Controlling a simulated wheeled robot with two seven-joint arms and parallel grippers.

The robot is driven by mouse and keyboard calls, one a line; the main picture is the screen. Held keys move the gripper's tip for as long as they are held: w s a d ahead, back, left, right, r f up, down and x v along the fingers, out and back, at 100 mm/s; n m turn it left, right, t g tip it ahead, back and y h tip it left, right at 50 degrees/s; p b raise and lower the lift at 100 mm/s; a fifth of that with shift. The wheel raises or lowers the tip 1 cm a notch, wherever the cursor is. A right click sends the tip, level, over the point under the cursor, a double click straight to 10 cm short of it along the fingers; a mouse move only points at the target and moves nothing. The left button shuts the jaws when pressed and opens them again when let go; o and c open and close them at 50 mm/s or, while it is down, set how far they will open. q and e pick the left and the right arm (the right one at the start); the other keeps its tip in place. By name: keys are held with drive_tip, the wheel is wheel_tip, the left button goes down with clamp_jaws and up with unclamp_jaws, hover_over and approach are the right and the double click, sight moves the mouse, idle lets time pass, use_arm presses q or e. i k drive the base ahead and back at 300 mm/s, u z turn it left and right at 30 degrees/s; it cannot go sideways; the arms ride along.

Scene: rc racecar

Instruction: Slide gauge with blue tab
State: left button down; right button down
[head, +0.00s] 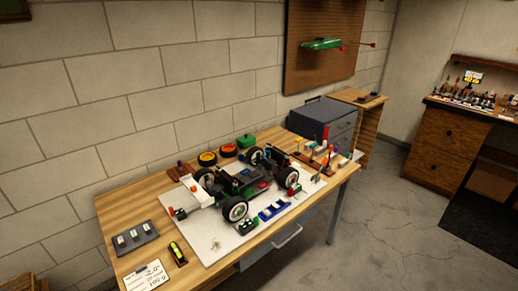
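A small blue piece (272,211) lies near the front edge of the light work mat (205,255), in front of the RC car (245,182). It is too small to tell whether it is the gauge with the blue tab. A dark flat tray (135,239) with several pale pieces lies at the left of the table; no blue tab can be made out on it. The car stands on the mat with its body off and its wheels on. Neither of my grippers is in view.
The wooden table (118,205) stands against a block wall. A yellow-black tool (178,253) and a white card (148,277) lie front left. Open floor (400,220) lies right.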

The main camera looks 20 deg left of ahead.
sight(242, 157)
drive_tip(key=z, duration=0.25)
drive_tip(key=i, duration=0.85)
drive_tip(key=u, duration=0.05)
